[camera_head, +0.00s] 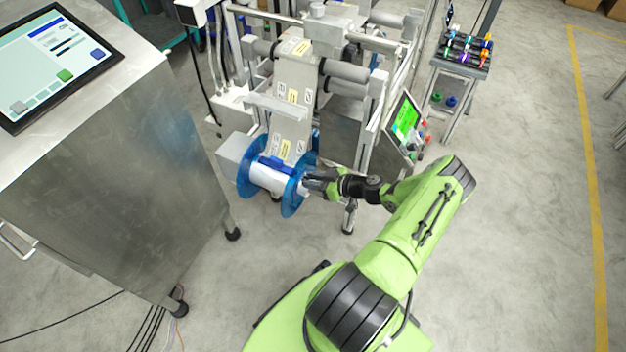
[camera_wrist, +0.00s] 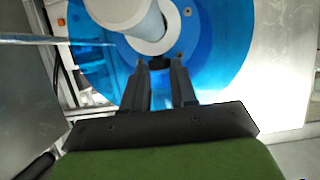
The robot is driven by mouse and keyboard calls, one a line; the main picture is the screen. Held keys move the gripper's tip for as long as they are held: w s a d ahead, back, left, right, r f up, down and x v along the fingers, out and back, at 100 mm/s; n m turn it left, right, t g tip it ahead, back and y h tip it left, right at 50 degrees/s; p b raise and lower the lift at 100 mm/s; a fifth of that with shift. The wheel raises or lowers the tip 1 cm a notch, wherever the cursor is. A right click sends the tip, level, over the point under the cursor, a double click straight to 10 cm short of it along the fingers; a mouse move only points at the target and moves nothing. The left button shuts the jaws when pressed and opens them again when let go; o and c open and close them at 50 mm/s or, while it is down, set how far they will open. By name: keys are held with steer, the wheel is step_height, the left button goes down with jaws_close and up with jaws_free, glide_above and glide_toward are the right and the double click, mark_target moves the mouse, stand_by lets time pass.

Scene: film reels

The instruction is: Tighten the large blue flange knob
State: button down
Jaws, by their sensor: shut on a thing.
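The reel holder has two translucent blue flanges. The near, right-hand blue flange (camera_head: 292,199) faces my gripper (camera_head: 309,183) and fills much of the wrist view as a large blue disc (camera_wrist: 225,45). A white core (camera_wrist: 150,35) stands out from its middle. In the wrist view, my gripper (camera_wrist: 160,66) reaches the disc just below the core, its two dark fingers a short way apart. A small dark knob (camera_wrist: 160,62) sits between the fingertips, and they are shut on it. Most of the knob is hidden by the fingers.
A label web (camera_head: 290,128) runs from the white roll (camera_head: 268,177) up into the machine frame. The other blue flange (camera_head: 245,180) is on the left. A steel cabinet (camera_head: 120,170) stands left, and a green-lit screen (camera_head: 405,118) right of the machine. The floor to the right is open.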

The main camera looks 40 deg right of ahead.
steer(key=m+h+p, duration=0.1)
steer(key=a+m+h+p, duration=0.1)
steer(key=h+p, duration=0.1)
steer(key=shift+s+r+m+t, duration=0.1)
steer(key=shift+m+t, duration=0.2)
steer(key=shift+m, duration=0.1)
steer(key=shift+a+m+h+p, duration=0.2)
steer(key=shift+m+h+p, duration=1.05)
steer(key=shift+m+h, duration=0.35)
steer(key=shift+h, duration=0.4)
steer(key=c, duration=0.9)
jaws_free()
